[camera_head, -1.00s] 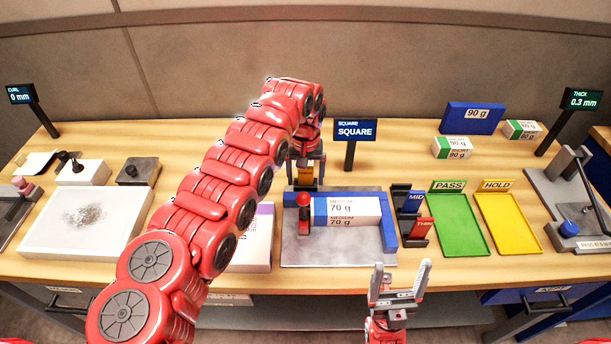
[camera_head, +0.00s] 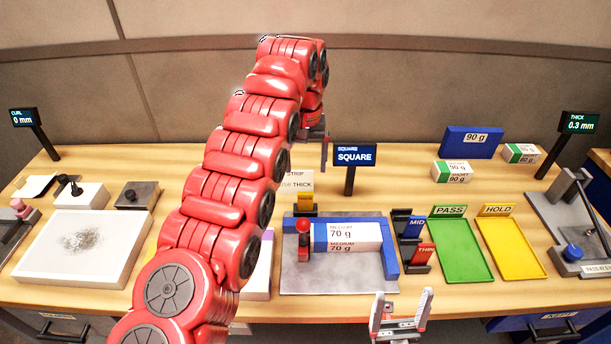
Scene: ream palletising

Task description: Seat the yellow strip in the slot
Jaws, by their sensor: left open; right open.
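My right gripper (camera_head: 402,305) is open and empty at the table's front edge.
A 70 g ream (camera_head: 345,237) lies on the plate beside a red knob (camera_head: 303,227). A rack (camera_head: 414,262) holds blue MID and red THIN strips. Green PASS (camera_head: 460,250) and yellow HOLD (camera_head: 512,250) trays are empty. A SQUARE display (camera_head: 355,155) stands behind.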

